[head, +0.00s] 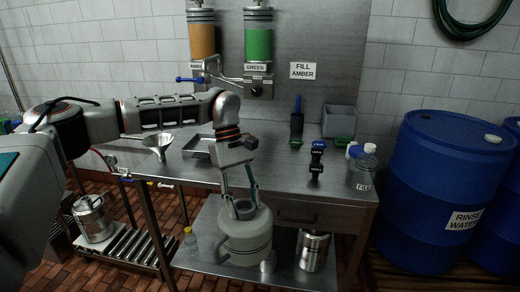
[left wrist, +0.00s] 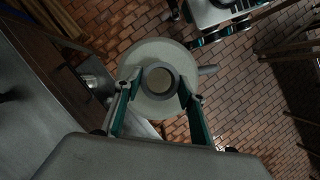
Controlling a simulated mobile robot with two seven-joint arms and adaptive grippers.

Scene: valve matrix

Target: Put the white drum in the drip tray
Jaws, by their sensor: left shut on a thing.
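The white drum (head: 246,243), an off-white round vessel with a grey neck and a side handle, hangs upright in front of the steel table's edge. My left gripper (head: 243,205) points down and is shut on its neck. In the left wrist view the fingers (left wrist: 158,97) grip the neck from both sides, above the drum's pale shoulder (left wrist: 148,54). A shallow grey tray (head: 196,148) lies on the table beside the funnel. I cannot tell which is the drip tray. My right gripper is out of view.
The steel table (head: 275,170) has a lower shelf with a steel can (head: 313,250). A funnel (head: 158,146), a clear bottle (head: 363,170) and a grey bin (head: 339,121) stand on top. Blue barrels (head: 440,190) stand at right. Another steel can (head: 92,218) stands at left.

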